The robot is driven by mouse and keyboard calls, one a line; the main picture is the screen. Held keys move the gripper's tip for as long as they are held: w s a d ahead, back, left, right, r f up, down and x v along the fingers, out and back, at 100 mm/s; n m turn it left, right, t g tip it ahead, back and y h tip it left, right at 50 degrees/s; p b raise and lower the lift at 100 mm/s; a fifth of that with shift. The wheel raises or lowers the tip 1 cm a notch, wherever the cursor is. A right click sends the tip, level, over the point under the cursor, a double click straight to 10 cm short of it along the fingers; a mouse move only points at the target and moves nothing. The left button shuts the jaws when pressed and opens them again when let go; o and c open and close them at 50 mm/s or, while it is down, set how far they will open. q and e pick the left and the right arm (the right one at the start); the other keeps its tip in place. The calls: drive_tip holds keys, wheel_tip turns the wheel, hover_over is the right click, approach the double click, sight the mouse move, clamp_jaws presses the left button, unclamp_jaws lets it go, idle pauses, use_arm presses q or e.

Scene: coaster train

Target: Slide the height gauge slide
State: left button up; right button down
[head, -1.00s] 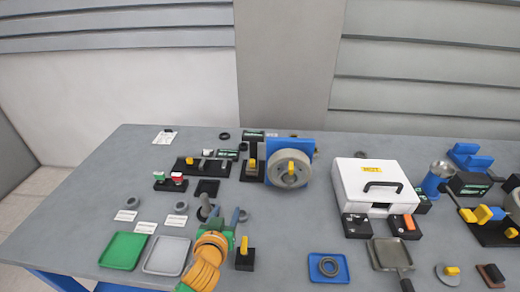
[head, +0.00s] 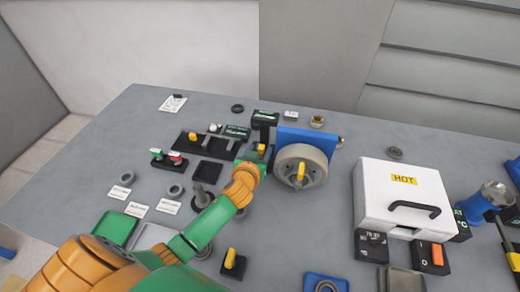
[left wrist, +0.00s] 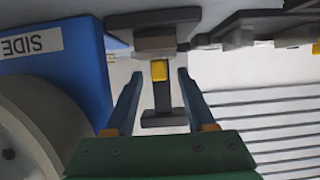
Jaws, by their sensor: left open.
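The height gauge (head: 264,130) is a dark upright post at the back of the table, left of the blue machine with the grey wheel. Its slide carries a yellow tab (head: 262,148). In the left wrist view, which is upside down, the yellow tab (left wrist: 159,71) shows with the dark post (left wrist: 163,98) behind it. My left gripper (head: 254,158) is at the front of the gauge, open. Its two blue fingers (left wrist: 160,78) stand on either side of the tab, with gaps visible. My arm hides the gauge's lower part in the head view. My right gripper is out of view.
The blue machine with a grey wheel (head: 299,177) stands close to the right of my left gripper. A black rail with a yellow tab (head: 192,136) lies to the left. A white HOT box (head: 405,195) stands farther right. Bare table lies between machine and box.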

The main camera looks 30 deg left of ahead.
use_arm(q)
drive_tip(key=shift+w+a+f, duration=0.1)
drive_tip(key=shift+w+f, duration=0.2)
drive_tip(key=shift+w, duration=0.35)
drive_tip(key=shift+s+r, duration=0.1)
drive_tip(key=shift+s, duration=0.2)
drive_tip(key=c, duration=0.3)
clamp_jaws()
drive_tip(key=shift+r, duration=0.1)
